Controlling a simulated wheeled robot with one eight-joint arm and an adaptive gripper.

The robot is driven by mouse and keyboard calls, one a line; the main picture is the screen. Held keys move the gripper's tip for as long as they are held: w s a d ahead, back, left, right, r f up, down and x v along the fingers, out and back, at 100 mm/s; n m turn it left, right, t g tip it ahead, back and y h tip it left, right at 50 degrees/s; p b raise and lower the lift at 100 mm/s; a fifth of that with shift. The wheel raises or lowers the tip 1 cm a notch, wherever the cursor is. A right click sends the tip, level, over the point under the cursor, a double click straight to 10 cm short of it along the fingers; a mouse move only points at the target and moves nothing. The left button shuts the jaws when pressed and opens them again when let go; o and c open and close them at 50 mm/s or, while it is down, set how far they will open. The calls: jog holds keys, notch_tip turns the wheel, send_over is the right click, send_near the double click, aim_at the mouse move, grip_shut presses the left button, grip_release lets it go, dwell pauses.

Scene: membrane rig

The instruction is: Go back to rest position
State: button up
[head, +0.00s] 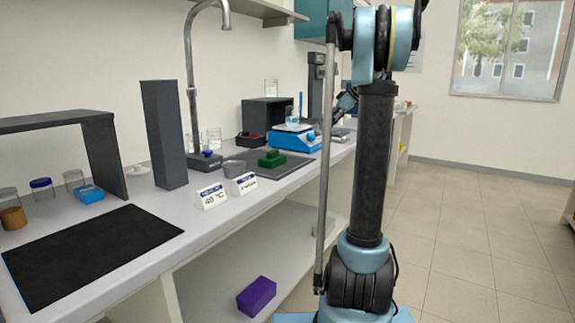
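My arm stands upright in the right half of the head view, with a dark link between light-blue joints. Its far end folds over at the top of the picture and is partly cut off. A dark and blue piece (346,102) shows just left of the upper link, near the bench. It looks like part of my gripper, but the link hides much of it. I cannot make out the fingertips, or whether they hold anything.
The white bench (225,215) runs along the left, close to my arm. It carries a blue stirrer (296,138) with a beaker, a green block (271,158), a grey column (165,135) and a black mat (90,255). A purple box (257,296) lies below. Floor at right is clear.

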jog(key=s+a+f+m+g+h, duration=0.1)
jog(key=s+a+f+m, duration=0.15)
jog(key=s, duration=0.55)
jog(key=s+a+f+m+h, duration=0.15)
jog(key=s+f, duration=0.25)
jog(key=s, duration=0.5)
jog(key=s+a+f+m+g+h, duration=0.1)
jog(key=s+a+f+m, duration=0.2)
jog(key=s, duration=0.5)
jog(key=s+d+f+m+h, duration=0.2)
jog(key=s+f+m, duration=0.3)
jog(key=s+f, duration=1.5)
jog(key=shift+s+f+h, duration=0.15)
jog(key=shift+s+h, duration=0.7)
jog(key=shift+s, duration=0.15)
jog(key=shift+w+f, duration=0.2)
jog(key=shift+w, duration=0.25)
